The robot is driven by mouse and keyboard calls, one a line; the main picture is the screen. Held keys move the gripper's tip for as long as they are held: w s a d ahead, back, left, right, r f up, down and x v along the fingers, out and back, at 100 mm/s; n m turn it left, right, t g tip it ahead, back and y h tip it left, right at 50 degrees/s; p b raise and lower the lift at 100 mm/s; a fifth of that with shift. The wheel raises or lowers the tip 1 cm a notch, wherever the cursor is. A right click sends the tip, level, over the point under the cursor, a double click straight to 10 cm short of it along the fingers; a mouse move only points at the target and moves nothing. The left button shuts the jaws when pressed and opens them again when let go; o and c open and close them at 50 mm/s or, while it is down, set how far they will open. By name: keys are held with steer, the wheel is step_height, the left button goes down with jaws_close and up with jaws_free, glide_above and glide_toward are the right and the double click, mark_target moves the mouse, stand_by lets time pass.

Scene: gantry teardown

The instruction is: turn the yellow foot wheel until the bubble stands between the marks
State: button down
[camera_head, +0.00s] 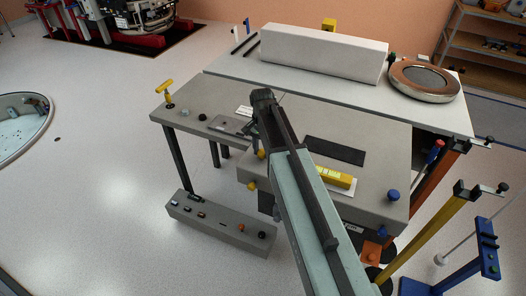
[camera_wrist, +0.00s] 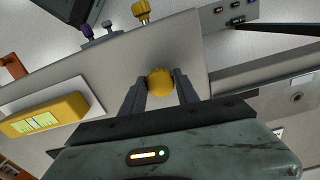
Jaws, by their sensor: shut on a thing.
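The yellow foot wheel (camera_wrist: 160,82) sits between my two fingers in the wrist view, on the edge of a grey plate. My gripper (camera_wrist: 160,88) is shut on it, a finger on each side. In the head view the wheel (camera_head: 262,154) shows as a small yellow spot beside my arm. A yellow level (camera_wrist: 44,117) lies on a white pad at the left of the wrist view, its pale window marked with dark lines. The level (camera_head: 333,177) also shows right of my arm in the head view. The bubble is too small to place against the marks.
A blue knob (camera_head: 392,195) is at the plate's right corner. A dark flat strip (camera_head: 335,150) lies behind the level. A grey box with small parts (camera_head: 220,225) stands on the floor.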

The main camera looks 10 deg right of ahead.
mark_target(263, 152)
steer(key=c, duration=0.9)
jaws_free()
steer(key=shift+w+d, duration=0.1)
step_height(263, 152, up, 8)
steer(key=p, duration=0.8)
steer(key=shift+f, duration=0.1)
steer(key=s+n, duration=0.8)
steer(key=s, duration=0.6)
steer(key=shift+s+d, duration=0.15)
steer(key=shift+s, duration=0.05)
